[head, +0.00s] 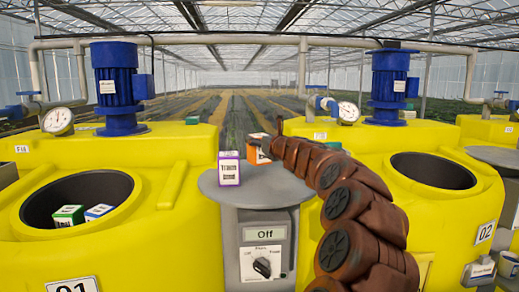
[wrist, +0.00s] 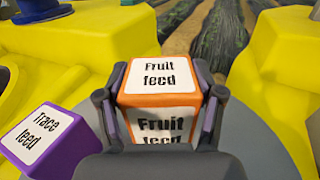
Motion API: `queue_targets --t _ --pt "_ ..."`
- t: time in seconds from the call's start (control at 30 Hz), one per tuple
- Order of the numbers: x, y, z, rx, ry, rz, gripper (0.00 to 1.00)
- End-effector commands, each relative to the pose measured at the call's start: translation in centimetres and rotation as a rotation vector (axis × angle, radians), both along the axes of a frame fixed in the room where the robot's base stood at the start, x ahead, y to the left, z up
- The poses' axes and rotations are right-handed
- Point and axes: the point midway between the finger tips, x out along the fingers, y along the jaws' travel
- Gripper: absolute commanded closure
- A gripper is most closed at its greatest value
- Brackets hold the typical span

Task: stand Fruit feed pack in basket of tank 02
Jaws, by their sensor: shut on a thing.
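The Fruit feed pack (head: 257,148) is an orange box with white labels at the back of the round grey stand top. In the wrist view the pack (wrist: 160,95) sits upright between the two fingers of my gripper (wrist: 162,108), which is shut on it. In the head view my gripper (head: 268,146) is partly hidden by my arm. Whether the pack touches the stand top cannot be told. Tank 02 (head: 455,222) is the yellow tank at the right, with a round dark opening (head: 432,172). No basket shows clearly inside that opening.
A purple Trace feed pack (head: 229,169) stands left of the gripper on the grey stand top (head: 262,195). Tank 01 (head: 150,215) at left holds green and blue packs in its opening. Blue motors (head: 389,85), gauges (head: 348,112) and pipes rise behind the tanks.

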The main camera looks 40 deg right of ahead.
Motion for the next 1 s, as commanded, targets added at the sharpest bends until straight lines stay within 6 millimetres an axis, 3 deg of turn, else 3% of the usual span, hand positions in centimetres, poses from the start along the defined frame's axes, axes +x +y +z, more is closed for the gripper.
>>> queue_targets --t 0.4,0.8,0.83,1.0 --pt "0.2 0.0 -3.4 0.002 -0.001 0.0 0.84" --pt "0.2 0.0 -3.8 0.001 0.0 0.0 0.84" --pt "0.2 0.0 -3.9 0.001 0.0 0.0 0.32" --pt "0.2 0.0 -3.8 0.001 0.001 0.0 0.14"
